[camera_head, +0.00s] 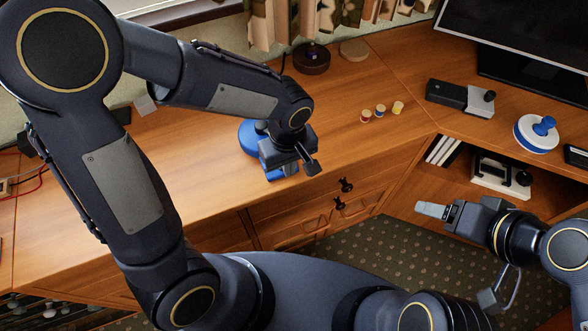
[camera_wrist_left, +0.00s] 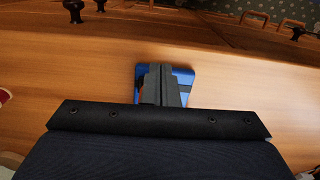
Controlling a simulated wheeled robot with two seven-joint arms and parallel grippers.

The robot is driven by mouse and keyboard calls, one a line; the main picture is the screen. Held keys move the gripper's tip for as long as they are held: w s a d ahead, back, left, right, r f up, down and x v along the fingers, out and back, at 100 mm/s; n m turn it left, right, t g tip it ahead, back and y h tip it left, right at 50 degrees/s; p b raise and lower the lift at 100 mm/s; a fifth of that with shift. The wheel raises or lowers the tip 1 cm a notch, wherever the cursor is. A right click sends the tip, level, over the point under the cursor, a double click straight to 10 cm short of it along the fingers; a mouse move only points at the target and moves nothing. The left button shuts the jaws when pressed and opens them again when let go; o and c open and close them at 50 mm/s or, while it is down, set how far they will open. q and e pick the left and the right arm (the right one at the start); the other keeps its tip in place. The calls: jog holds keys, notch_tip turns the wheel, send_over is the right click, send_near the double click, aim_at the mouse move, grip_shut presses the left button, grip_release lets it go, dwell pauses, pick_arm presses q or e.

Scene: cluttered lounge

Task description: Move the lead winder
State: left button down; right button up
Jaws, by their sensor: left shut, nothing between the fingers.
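A blue object with a rounded part and a squarer part, which looks like the lead winder (camera_head: 253,137), lies on the wooden desk, partly hidden by my left gripper. My left gripper (camera_head: 299,168) is right over it, pointing down, with its fingers shut and nothing held. In the left wrist view, the shut fingers (camera_wrist_left: 160,88) cover the middle of the blue object (camera_wrist_left: 183,77). I cannot tell whether they touch it. My right gripper (camera_head: 433,209) is out over the floor in front of the open shelf; its finger gap cannot be made out.
Small red, blue and yellow-topped pieces (camera_head: 380,110) stand right of the blue object. A dark round item (camera_head: 311,59) and a tan disc (camera_head: 354,49) are at the back. A black-and-grey device (camera_head: 460,98), a white disc with a blue knob (camera_head: 536,133) and a monitor (camera_head: 520,40) occupy the right desk.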

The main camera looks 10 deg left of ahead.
pick_arm(q)
jog(key=shift+w+a, duration=0.15)
jog(key=shift+w, duration=0.05)
jog(key=w+a, duration=0.4)
jog(key=w, duration=0.1)
jog(key=w+a, duration=0.2)
jog(key=w, duration=0.1)
jog(key=shift+w+p, duration=0.2)
jog(key=shift+p, duration=0.1)
jog(key=shift+s, duration=0.15)
